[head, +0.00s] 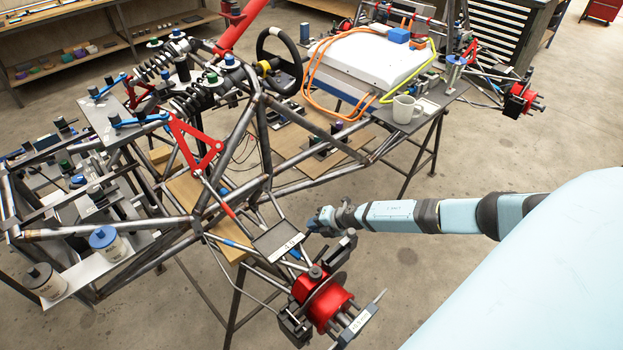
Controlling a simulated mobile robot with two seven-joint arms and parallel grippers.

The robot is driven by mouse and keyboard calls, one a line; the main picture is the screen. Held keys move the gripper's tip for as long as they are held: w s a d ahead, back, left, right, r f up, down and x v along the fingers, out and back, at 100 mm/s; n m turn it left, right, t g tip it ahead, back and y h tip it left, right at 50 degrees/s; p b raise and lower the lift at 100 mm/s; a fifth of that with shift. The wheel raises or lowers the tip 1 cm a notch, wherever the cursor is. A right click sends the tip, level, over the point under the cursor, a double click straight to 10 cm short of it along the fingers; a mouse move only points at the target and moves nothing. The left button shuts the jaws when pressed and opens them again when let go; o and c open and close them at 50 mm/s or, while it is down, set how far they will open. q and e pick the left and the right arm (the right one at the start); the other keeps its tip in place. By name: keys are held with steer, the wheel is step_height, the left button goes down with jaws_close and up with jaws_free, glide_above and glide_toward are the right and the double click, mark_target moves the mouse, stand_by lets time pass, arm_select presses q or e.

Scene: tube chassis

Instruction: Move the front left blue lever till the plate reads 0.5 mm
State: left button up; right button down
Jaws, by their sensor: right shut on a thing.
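My right arm comes in from the right, and its gripper (322,222) is at the near front corner of the tube chassis (215,200). The gripper is shut on a small blue part, apparently the blue lever (312,225), mostly hidden by the jaws. A dark plate (278,240) with a white label lies just left of and below the gripper; its reading is too small to make out. A second labelled plate (358,326) is by the red wheel hub (325,300); its reading is also unclear. My left gripper is not in view.
A red wishbone (195,147) and steel tubes stand left of the gripper. Behind are a steering wheel (280,58), a white battery box (368,62) with orange cables, and a white mug (405,109). The floor between the chassis and my arm is clear.

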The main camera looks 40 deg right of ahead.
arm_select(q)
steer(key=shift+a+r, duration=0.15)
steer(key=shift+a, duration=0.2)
arm_select(e)
steer(key=shift+r, duration=0.1)
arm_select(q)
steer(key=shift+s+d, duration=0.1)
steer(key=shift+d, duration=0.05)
arm_select(e)
steer(key=c, duration=1.1)
jaws_free()
steer(key=shift+r, duration=0.1)
arm_select(q)
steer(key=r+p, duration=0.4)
steer(key=p, duration=0.1)
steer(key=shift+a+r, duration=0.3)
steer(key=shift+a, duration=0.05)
arm_select(e)
step_height(320, 180, up, 20)
steer(key=shift+f, duration=0.1)
